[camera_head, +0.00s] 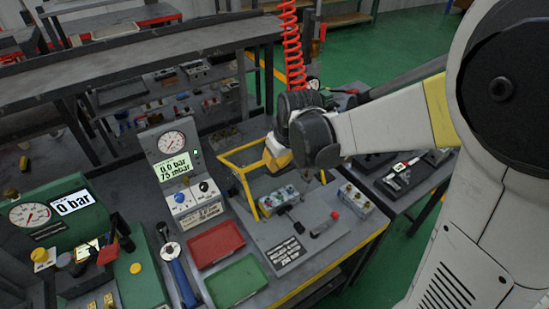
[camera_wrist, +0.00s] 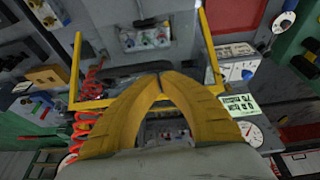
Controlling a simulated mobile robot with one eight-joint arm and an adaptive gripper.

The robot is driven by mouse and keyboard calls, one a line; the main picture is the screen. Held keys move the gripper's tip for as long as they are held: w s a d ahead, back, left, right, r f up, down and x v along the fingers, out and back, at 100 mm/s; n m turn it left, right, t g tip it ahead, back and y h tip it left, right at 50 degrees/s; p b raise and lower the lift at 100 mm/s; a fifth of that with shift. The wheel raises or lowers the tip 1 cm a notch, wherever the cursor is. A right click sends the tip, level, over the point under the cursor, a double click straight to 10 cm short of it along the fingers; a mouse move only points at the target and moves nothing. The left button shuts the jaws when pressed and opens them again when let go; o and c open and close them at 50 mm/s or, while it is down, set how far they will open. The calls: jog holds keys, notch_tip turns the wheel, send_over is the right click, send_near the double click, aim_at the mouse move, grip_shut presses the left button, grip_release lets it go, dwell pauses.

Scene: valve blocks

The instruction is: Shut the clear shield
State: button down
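The clear shield shows as a thin yellow frame (camera_head: 228,163) raised at an angle over the grey test station. Its panel is too clear to make out. In the wrist view the frame (camera_wrist: 76,72) spans both sides, its crossbar passing by my fingers. My gripper (camera_head: 279,158) is at the upper right part of the frame in the head view. Its yellow fingers (camera_wrist: 162,76) meet at the tips in the wrist view, with nothing visible held between them. I cannot tell whether they touch the frame. A valve block (camera_head: 278,200) sits below the frame, also in the wrist view (camera_wrist: 146,38).
A gauge panel (camera_head: 173,150) stands left of the frame. A red tray (camera_head: 216,243) and a green tray (camera_head: 236,282) lie in front. Another valve block (camera_head: 355,200) is to the right. A red coiled hose (camera_head: 292,45) hangs behind my gripper.

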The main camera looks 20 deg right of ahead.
jog(key=shift+s+d+f+t+b, duration=0.25)
jog(key=shift+s+f+t+b, duration=0.25)
jog(key=shift+s, duration=0.3)
jog(key=s+d+f+t+y+b, duration=0.1)
jog(key=s+d+f+t+b, duration=0.1)
jog(key=s+f+b, duration=0.6)
jog(key=shift+s+d+f+t+b, duration=0.2)
jog(key=shift+d+f+t+b, duration=0.3)
jog(key=shift+f+b, duration=0.75)
jog(key=shift+a, duration=0.15)
